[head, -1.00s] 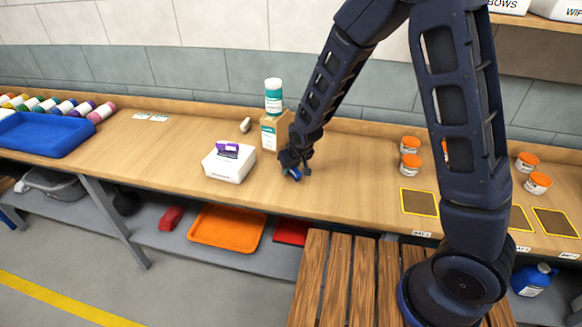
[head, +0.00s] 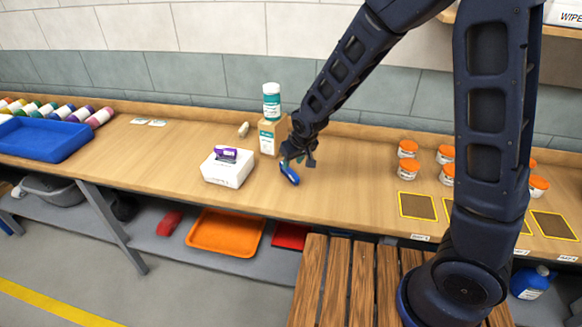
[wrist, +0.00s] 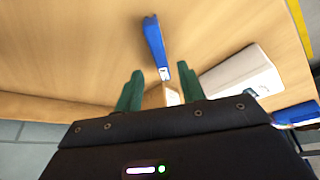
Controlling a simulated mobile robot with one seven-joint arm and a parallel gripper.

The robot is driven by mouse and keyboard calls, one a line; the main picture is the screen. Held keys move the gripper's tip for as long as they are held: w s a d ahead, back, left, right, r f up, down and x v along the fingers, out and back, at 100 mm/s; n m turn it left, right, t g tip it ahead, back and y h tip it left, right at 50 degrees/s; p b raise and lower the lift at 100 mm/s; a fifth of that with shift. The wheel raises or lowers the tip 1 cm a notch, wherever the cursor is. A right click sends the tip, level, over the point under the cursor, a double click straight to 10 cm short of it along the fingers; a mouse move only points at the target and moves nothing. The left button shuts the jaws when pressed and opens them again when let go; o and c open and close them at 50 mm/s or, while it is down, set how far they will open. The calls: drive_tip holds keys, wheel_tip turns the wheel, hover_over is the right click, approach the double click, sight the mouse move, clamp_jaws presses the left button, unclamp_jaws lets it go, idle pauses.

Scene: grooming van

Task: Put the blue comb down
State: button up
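The blue comb (head: 289,173) lies on the wooden counter (head: 345,185), right of the white box. In the wrist view the comb (wrist: 154,40) lies ahead of the fingers, its near end close to the gap between their tips. My gripper (head: 299,161) is just above and behind the comb in the head view. In the wrist view my gripper (wrist: 160,73) has its two green fingers spread, with nothing clamped between them. Whether a finger still touches the comb is hard to tell.
A white box (head: 228,173) with a purple packet on top is to the left. A cardboard carton (head: 270,137) with a teal-and-white bottle (head: 271,101) on it stands behind. Several orange-lidded jars (head: 408,170) are to the right. The counter right of the comb is clear.

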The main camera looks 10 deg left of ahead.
drive_tip(key=shift+v, duration=2.55)
drive_tip(key=shift+w+d, duration=0.1)
drive_tip(key=w+d+r+m, duration=0.1)
drive_tip(key=d+r, duration=0.3)
drive_tip(key=d, duration=0.4)
drive_tip(key=w+d+r+m+h, duration=0.1)
drive_tip(key=w+d+r+m, duration=0.1)
drive_tip(key=d+r, duration=0.35)
drive_tip(key=w+d+r+m, duration=0.1)
drive_tip(key=d+r, duration=0.2)
drive_tip(key=d, duration=0.7)
drive_tip(key=s+d+r+m+h, duration=0.1)
drive_tip(key=s+d+r+m, duration=0.1)
drive_tip(key=s+d, duration=0.4)
drive_tip(key=s+d+r+m+t+h, duration=0.1)
drive_tip(key=s+d+r+m, duration=0.2)
drive_tip(key=d, duration=1)
drive_tip(key=shift+s+r, duration=1)
drive_tip(key=shift+s, duration=0.75)
